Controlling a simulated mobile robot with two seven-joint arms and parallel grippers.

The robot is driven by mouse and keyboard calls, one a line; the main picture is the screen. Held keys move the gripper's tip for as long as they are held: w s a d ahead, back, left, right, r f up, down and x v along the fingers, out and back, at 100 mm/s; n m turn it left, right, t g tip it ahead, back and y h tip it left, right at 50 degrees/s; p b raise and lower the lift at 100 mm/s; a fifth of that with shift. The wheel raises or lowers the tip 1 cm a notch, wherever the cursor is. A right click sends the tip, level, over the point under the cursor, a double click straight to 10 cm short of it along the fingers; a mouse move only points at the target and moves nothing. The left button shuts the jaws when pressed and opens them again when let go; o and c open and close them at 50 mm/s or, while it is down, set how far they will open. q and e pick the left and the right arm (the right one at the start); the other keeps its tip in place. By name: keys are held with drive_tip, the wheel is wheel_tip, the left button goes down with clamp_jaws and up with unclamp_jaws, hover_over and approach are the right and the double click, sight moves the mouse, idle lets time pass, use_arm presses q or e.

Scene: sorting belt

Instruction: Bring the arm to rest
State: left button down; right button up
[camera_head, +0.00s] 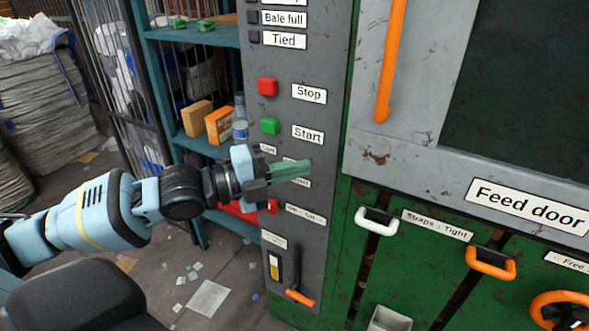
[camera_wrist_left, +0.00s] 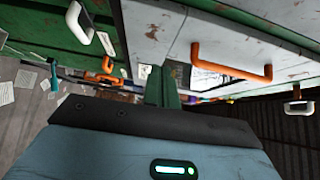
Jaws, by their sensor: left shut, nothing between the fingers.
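My left arm comes in from the left in the head view. Its gripper (camera_head: 303,168) is shut and empty, with green fingers pointing right in front of the grey control panel (camera_head: 280,110). The fingers hide part of the panel's labels below the green Start button (camera_head: 270,126); whether they touch the panel I cannot tell. In the left wrist view the shut green fingers (camera_wrist_left: 162,88) show at the centre. My right gripper is not in view.
Right of the panel is the green baler with an orange door handle (camera_head: 390,60), a white strap handle (camera_head: 377,220) and an orange one (camera_head: 490,262). A red Stop button (camera_head: 268,87) is above Start. A blue shelf (camera_head: 205,147) stands behind. Litter lies on the floor.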

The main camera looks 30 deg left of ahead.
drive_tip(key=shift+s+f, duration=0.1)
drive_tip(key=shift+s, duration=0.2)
